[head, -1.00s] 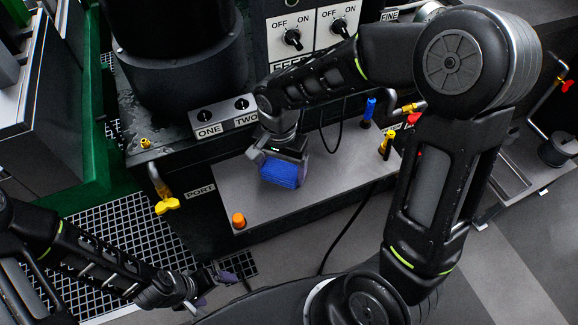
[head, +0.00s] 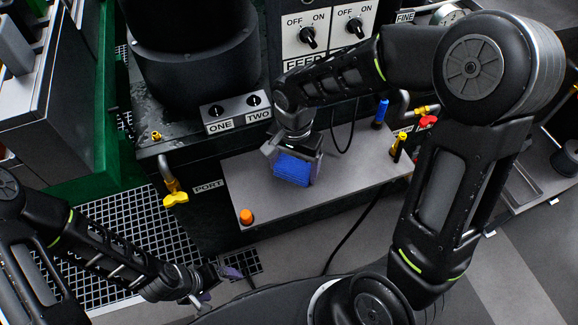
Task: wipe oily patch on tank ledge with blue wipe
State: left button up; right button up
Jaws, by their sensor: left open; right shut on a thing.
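The blue wipe (head: 291,170) is a blue block over the grey ledge (head: 245,180) in the head view. My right gripper (head: 292,155) is shut on the blue wipe from above; I cannot tell whether the wipe touches the ledge. No oily patch stands out on the visible part of the ledge; the wipe and gripper hide some of it. My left gripper (head: 222,285) is open and empty at the lower left, over the floor and away from the ledge.
An orange knob (head: 246,216) stands at the ledge's front left corner. Blue (head: 381,112) and yellow (head: 398,145) handled items stand at its right. A yellow valve (head: 174,197) juts out on the left.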

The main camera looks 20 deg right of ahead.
aim_at(330, 163)
jog(key=shift+d+r, duration=0.1)
jog(key=shift+d, duration=1.1)
jog(key=shift+s+d, duration=0.1)
jog(key=shift+d, duration=1.7)
jog(key=shift+f, duration=0.2)
jog(key=shift+d, duration=0.15)
jog(key=shift+d+r+p, duration=0.1)
jog(key=shift+d+p, duration=0.35)
jog(key=shift+d, duration=1.3)
